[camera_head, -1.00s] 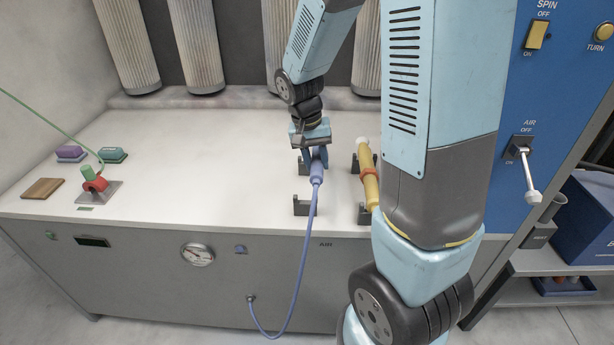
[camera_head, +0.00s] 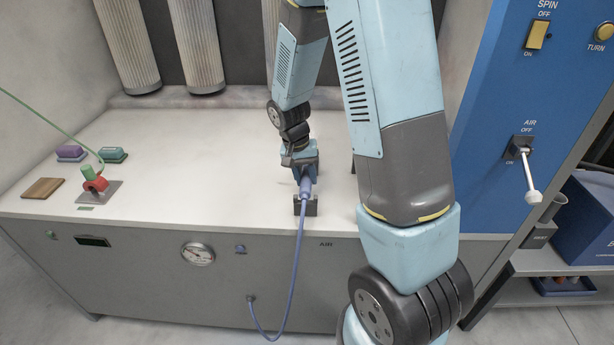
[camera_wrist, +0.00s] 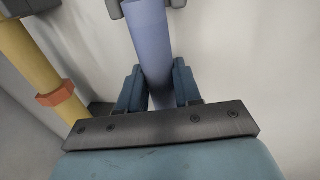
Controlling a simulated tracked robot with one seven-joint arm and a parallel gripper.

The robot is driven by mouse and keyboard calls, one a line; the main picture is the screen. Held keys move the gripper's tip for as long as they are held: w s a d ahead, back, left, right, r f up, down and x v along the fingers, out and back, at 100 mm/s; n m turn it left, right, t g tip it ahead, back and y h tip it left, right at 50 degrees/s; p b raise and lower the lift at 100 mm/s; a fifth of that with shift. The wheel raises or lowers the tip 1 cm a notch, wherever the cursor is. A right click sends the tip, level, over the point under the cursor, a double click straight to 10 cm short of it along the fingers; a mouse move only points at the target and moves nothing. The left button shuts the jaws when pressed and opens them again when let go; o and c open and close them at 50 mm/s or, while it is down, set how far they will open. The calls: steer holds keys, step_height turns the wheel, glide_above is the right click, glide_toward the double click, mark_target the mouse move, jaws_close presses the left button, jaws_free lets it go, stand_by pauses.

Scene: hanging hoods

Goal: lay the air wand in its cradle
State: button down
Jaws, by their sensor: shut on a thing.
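The air wand is a blue-violet tube (camera_head: 305,187) with a hose of the same colour running from its near end down the bench front. My gripper (camera_head: 305,167) is shut on the wand; in the wrist view its two fingers (camera_wrist: 158,90) press on both sides of the tube (camera_wrist: 150,40). The dark cradle's near bracket (camera_head: 312,208) stands at the bench's front edge, and the wand's near end lines up with it. In the wrist view, grey bracket prongs (camera_wrist: 115,8) flank the tube at the top. I cannot tell whether the wand touches the bracket's bottom. The far bracket is hidden.
A yellow wand with an orange collar (camera_wrist: 55,95) lies beside the cradle; my arm hides it in the head view. The bench middle is clear.

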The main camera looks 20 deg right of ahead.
steer(key=c, duration=0.8)
jaws_free()
steer(key=shift+f, duration=0.1)
step_height(320, 180, up, 14)
steer(key=w+a+f, duration=0.1)
steer(key=a, duration=0.1)
steer(key=s+r+n+t, duration=0.1)
steer(key=s+r+t, duration=0.1)
steer(key=s+r, duration=0.3)
steer(key=s+d+r+n+t+y, duration=0.1)
steer(key=s+r+n+t, duration=0.1)
steer(key=s+r, duration=0.4)
steer(key=s+d+r+n+t+y, duration=0.1)
steer(key=s+r, duration=0.4)
steer(key=s, duration=0.6)
steer(key=shift+s+d+r+t, duration=0.1)
steer(key=shift+r+t, duration=0.1)
steer(key=shift+t, duration=0.5)
